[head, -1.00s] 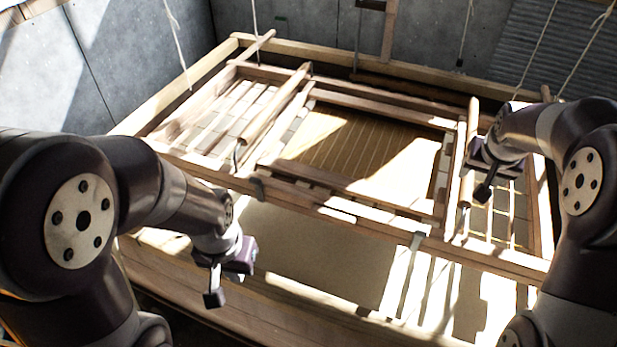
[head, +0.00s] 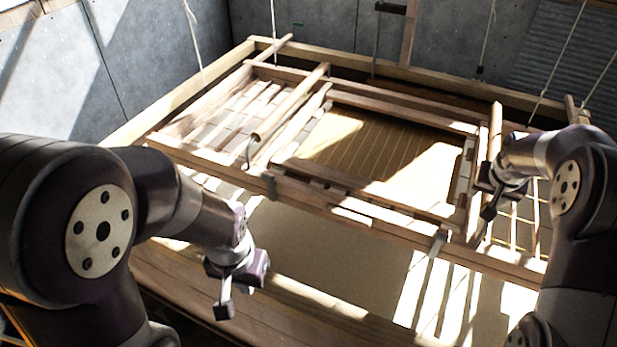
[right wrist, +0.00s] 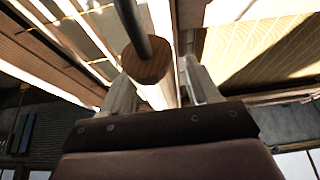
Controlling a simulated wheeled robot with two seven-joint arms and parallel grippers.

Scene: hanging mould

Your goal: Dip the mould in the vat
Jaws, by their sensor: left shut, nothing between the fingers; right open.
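The mould is a wooden frame with a ribbed tan screen (head: 385,150), lying across the vat in the head view. Two round poles cross it, a left pole (head: 295,100) and a right pole (head: 495,140). The vat (head: 290,290) is a wide wooden trough with pale pulp (head: 320,240) inside. My right gripper (head: 488,195) is open at the near end of the right pole. In the right wrist view the round brown pole end (right wrist: 147,64) shows just ahead of and between the fingers (right wrist: 160,92); contact cannot be told. My left gripper (head: 240,288) is shut and empty over the vat's front edge, apart from the mould.
Ropes (head: 193,35) hang down around the vat. Wooden crossbars (head: 350,208) with dark brackets (head: 269,186) span the vat in front of the screen. Grey panelled walls (head: 150,50) stand behind. Open pulp shows between the crossbars and the front edge.

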